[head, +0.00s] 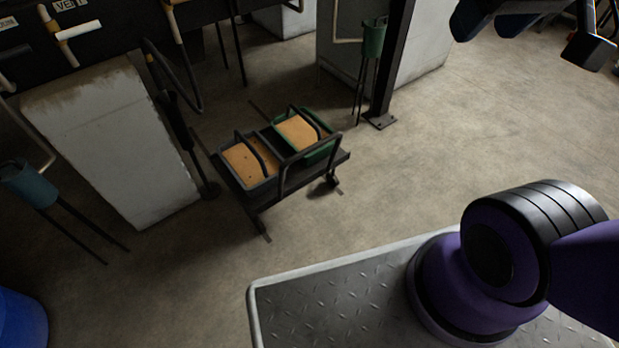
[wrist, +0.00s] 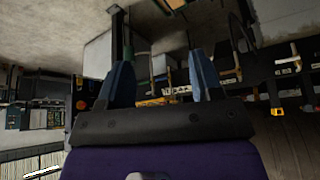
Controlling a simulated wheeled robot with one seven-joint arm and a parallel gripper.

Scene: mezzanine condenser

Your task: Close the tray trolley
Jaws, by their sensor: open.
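The tray trolley (head: 322,168) is a low, dark cart on small legs or wheels, standing on the concrete floor left of centre in the head view. It carries a grey tray (head: 236,178) and a green tray (head: 322,151), each holding a flat orange-brown content. My gripper (wrist: 161,75) is open and empty, with two blue fingers apart in the wrist view. Dark finger-like parts also show at the top right of the head view, far from the trolley.
A pale block (head: 105,140) and dark pipework stand left of the trolley. A dark post (head: 388,75) with a bolted foot and a green canister (head: 374,38) on legs stand behind it. A blue drum (head: 18,322) is at lower left. Floor to the right is clear.

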